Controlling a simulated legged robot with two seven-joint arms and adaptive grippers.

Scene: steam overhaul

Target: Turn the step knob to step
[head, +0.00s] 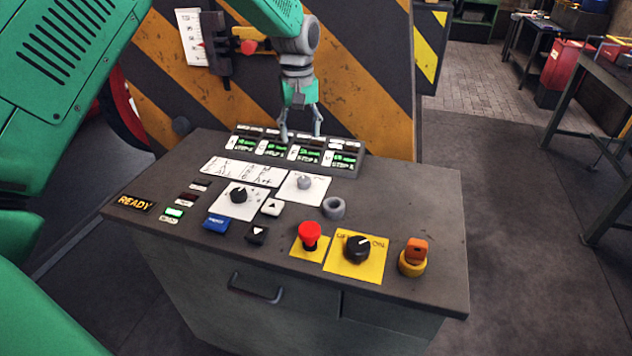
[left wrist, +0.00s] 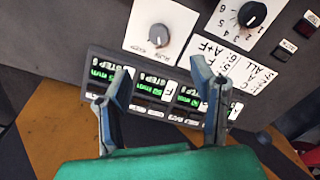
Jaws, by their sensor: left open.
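A light grey knob (head: 304,183) sits on a white plate on the console top; it also shows in the left wrist view (left wrist: 158,36), its label too small to read surely. A black knob (head: 238,195) stands on a white numbered plate to its left; it shows at the upper right of the left wrist view (left wrist: 252,14). My left gripper (head: 301,132) is open and empty, pointing down above the display strip behind the knobs. In the left wrist view its fingers (left wrist: 164,76) are apart, with the grey knob beyond their tips. My right gripper is out of view.
The display strip (head: 296,150) has several lit green screens. A grey ring (head: 333,208), a red mushroom button (head: 310,235), a black rotary switch (head: 357,249) on yellow and an orange key-like part (head: 415,251) stand nearby. A striped panel (head: 350,80) rises behind.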

